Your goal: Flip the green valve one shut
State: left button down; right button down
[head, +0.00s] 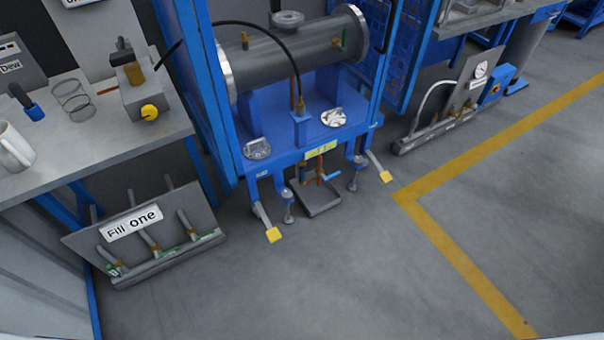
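A grey panel (185,205) labelled "Fill one" stands on the floor at the lower left. Several pipes with brass-coloured fittings (150,240) run down its face. Small green parts (207,238) show along its bottom edge, too small to tell whether they are handles or tags. A small green piece (345,36) also stands on the right end of the grey flanged shell (285,62). I cannot tell which of these is green valve one, or whether any valve is open or shut. Neither of my grippers is in view.
A blue frame (222,110) with yellow-tipped feet (273,235) carries the shell. A workbench (80,130) with a mug (14,148) is at left. A gauge panel (470,85) stands at upper right. The floor (300,285) in front is clear, with a yellow line (455,255).

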aim_at(118, 271)
jog(key=u, duration=1.85)
